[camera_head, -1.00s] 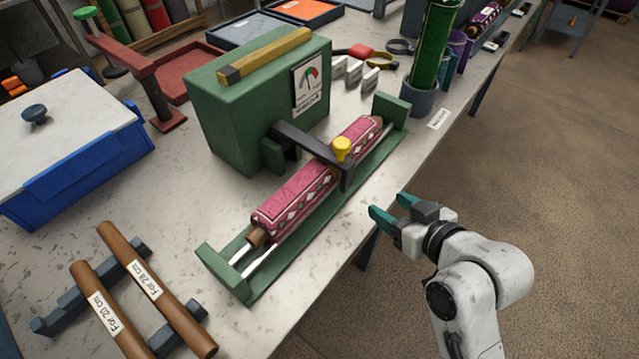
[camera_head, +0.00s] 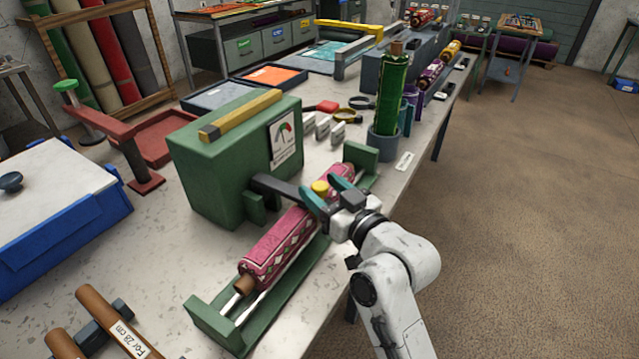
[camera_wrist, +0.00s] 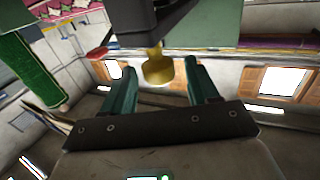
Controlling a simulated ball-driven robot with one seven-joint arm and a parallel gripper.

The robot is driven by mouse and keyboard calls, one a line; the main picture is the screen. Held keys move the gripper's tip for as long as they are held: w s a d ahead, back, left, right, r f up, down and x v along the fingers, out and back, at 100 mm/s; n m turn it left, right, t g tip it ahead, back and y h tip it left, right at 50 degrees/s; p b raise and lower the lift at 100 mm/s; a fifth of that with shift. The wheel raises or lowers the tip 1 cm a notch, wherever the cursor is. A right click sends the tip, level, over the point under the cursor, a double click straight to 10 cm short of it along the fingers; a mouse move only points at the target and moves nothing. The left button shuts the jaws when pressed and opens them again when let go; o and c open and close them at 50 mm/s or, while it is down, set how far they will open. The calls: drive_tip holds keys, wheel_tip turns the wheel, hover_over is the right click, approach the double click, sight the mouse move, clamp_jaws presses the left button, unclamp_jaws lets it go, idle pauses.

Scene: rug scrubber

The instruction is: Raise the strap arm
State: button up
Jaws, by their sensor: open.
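The strap arm (camera_head: 275,187) is a dark bar reaching out from the green box (camera_head: 215,165) across a pink patterned rug roll (camera_head: 275,250). It lies low over the roll, and its outer end is partly hidden by my gripper. A yellow knob (camera_head: 320,187) sits at that outer end. My gripper (camera_head: 322,194) is open at the knob, with teal fingers. In the wrist view the knob (camera_wrist: 158,70) shows between the two fingers (camera_wrist: 160,78), with a gap visible on each side. The dark strap arm (camera_wrist: 150,25) shows just above it.
The roll lies in a green cradle (camera_head: 225,330) with raised ends. A green roll in a grey cup (camera_head: 383,145) stands behind it. A gauge (camera_head: 283,137) is on the box's face and a yellow-and-black bar (camera_head: 240,115) on top. Open floor lies right.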

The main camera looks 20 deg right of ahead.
drive_tip(key=shift+x, duration=0.8)
clamp_jaws()
